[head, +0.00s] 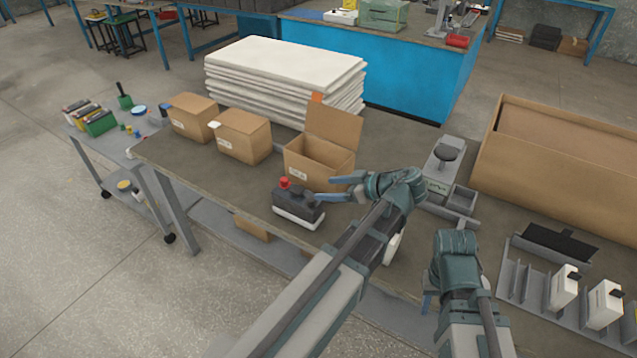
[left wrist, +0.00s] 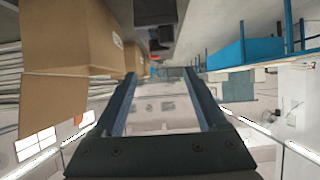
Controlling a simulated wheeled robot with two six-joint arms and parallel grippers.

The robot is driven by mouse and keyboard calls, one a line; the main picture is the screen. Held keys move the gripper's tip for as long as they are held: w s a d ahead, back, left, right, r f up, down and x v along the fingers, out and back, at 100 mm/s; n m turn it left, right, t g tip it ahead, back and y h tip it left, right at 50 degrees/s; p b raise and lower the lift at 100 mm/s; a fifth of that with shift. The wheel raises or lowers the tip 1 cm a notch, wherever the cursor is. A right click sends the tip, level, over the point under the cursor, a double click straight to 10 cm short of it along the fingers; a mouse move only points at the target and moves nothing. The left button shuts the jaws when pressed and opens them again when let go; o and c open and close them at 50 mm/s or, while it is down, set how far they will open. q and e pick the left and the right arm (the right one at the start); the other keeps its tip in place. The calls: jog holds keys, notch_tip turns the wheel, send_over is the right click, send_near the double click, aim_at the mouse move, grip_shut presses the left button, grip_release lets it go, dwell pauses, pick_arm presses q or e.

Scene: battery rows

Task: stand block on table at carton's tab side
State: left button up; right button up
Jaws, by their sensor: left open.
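A dark block (head: 297,203) with a red knob on top and a pale base stands upright on the table (head: 240,190), in front of the open carton (head: 318,160). This carton has its rear flap raised and a small orange tab (head: 316,97) at the flap's top. My left gripper (head: 335,190) is open, its fingers pointing left just right of the block. Whether they touch the block is unclear. In the left wrist view the open fingers (left wrist: 160,85) have nothing clearly between them, and the carton (left wrist: 85,35) shows at left. My right gripper (head: 430,298) hangs low at the table's front edge, its fingers mostly hidden.
Two closed cartons (head: 243,137) (head: 193,117) stand to the left, one with a white tab, one with a blue tab. A stack of white sheets (head: 285,75) is behind. A grey device and trays (head: 445,165) lie to the right, near a large cardboard box (head: 560,160).

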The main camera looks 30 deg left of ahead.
pick_arm(q)
jog(key=s+d+f+m+h, duration=0.5)
jog(key=s+d+m, duration=0.2)
jog(key=d+m, duration=0.3)
jog(key=s+d+f+m+g+h, duration=0.1)
jog(key=s+d+f+m+h, duration=0.4)
jog(key=d+m, duration=0.5)
jog(key=shift+s+d+f+m+h, duration=0.4)
jog(key=shift+s+d+h, duration=0.15)
jog(key=shift+s, duration=0.5)
notch_tip(320, 180, up, 5)
jog(key=p, duration=0.5)
jog(key=shift+r+p, duration=0.2)
jog(key=shift+p, duration=0.1)
